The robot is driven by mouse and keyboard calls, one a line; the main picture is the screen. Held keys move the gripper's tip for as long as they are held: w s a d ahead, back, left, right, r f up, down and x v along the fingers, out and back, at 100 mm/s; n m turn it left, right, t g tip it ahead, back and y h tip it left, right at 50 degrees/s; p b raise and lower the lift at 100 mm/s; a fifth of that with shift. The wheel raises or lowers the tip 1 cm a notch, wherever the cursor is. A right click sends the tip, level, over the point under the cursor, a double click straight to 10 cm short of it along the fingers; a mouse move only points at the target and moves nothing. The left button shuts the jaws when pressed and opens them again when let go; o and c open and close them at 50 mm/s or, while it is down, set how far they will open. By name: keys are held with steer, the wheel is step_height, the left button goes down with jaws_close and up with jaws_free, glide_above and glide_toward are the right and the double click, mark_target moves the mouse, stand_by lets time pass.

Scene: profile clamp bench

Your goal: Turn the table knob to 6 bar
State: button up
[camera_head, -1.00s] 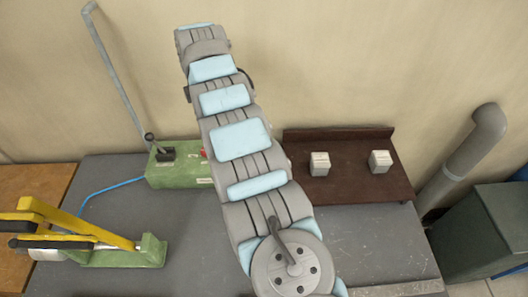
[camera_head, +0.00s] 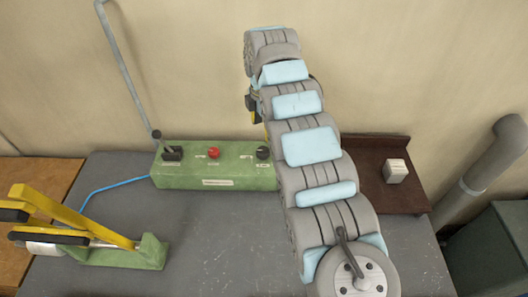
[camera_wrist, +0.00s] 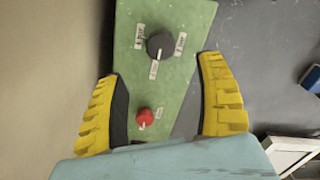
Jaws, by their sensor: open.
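The table knob (camera_head: 263,152) is a dark round knob at the right end of the green control box (camera_head: 215,184). It also shows in the wrist view (camera_wrist: 161,46) with three small labels around it, too blurred to read surely. Its white pointer mark is toward the label on the picture's lower side. My gripper (camera_wrist: 158,68) is open, its yellow fingers spread on either side of the green box, with the knob lying between and beyond the fingertips. Nothing is held. In the head view my arm mostly hides the gripper.
A yellow-handled clamp (camera_head: 90,240) stands at left. A brown shelf board (camera_head: 400,200) with a pale block (camera_head: 395,171) is at right. Grey bench top (camera_head: 220,235) is bare in the middle.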

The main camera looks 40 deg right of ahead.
mark_target(264, 150)
step_height(264, 150, down, 10)
steer(key=shift+s+b, duration=0.1)
steer(key=shift+b, duration=0.2)
steer(key=c, duration=1.2)
